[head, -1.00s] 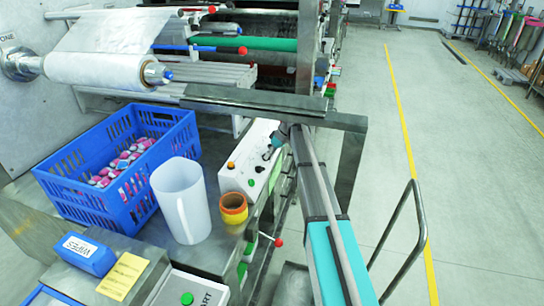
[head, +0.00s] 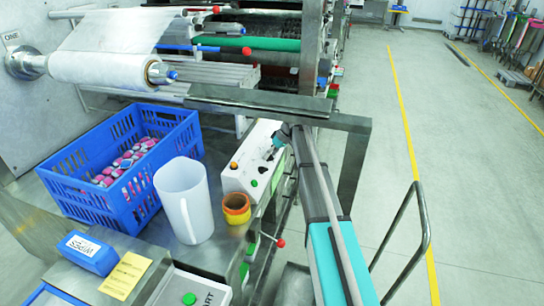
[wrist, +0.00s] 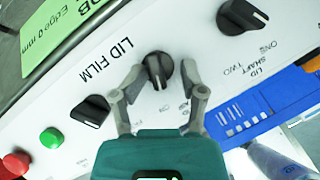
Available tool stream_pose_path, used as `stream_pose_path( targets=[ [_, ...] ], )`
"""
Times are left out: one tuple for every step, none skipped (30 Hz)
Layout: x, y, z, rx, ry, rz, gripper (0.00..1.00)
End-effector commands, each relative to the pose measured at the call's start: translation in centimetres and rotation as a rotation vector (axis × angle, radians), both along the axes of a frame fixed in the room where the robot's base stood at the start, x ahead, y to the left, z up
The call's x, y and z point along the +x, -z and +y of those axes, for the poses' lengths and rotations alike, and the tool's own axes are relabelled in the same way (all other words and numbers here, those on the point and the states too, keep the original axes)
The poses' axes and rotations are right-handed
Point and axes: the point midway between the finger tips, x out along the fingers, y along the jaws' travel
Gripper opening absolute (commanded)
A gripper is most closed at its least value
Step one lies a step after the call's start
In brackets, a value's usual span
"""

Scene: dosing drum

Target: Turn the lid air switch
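A black rotary knob (wrist: 158,70) on a white panel (wrist: 60,75) sits in the middle of the wrist view. It stands beside the printed words LID FILM; I cannot read a "lid air" label. My gripper (wrist: 163,76) is open, with one fingertip at each side of this knob. The left fingertip looks close to it, and a gap shows on the right. I cannot tell whether either finger touches. In the head view my gripper (head: 279,141) is small at the far end of the panel (head: 246,170), and its fingers are hard to make out.
A second black knob (wrist: 90,111), a green button (wrist: 52,138) and a red button (wrist: 15,165) lie left. A LID SHAFT knob (wrist: 242,16) is upper right. A blue crate (head: 130,175), a white jug (head: 184,200) and tape rolls (head: 236,208) stand near the panel.

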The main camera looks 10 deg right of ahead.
Motion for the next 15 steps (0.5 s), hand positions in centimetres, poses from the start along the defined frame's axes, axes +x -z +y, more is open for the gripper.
stream_pose_path(
  targets=[
    [0.0, -0.3, -0.1, 0.001, 0.000, 0.000, 0.50],
    [-0.1, -0.4, -0.1, 0.001, 0.000, 0.000, 0.50],
    [-0.1, -0.5, -0.2, -0.001, 0.000, 0.001, 0.50],
    [-0.1, -0.7, -0.3, -0.001, 0.000, 0.001, 0.50],
    [-0.1, -0.8, -0.4, -0.001, 0.000, 0.001, 0.50],
    [-0.1, -1.0, -0.5, -0.001, 0.000, 0.001, 0.50],
    [-0.2, -1.1, -0.6, -0.001, 0.000, 0.001, 0.50],
    [-0.2, -1.3, -0.7, -0.001, 0.000, 0.001, 0.50],
    [-0.2, -1.4, -0.8, -0.001, 0.000, 0.002, 0.50],
    [-0.2, -1.6, -0.9, -0.001, 0.000, 0.002, 0.50],
    [-0.2, -1.7, -0.9, -0.001, 0.000, 0.002, 0.50],
    [-0.3, -1.9, -1.1, -0.001, 0.000, 0.002, 0.50],
    [-0.3, -2.0, -1.1, -0.002, 0.000, 0.001, 0.50],
    [-0.3, -2.1, -1.2, -0.002, 0.000, 0.001, 0.50],
    [-0.3, -2.3, -1.3, -0.002, 0.000, 0.001, 0.50]
  ],
)
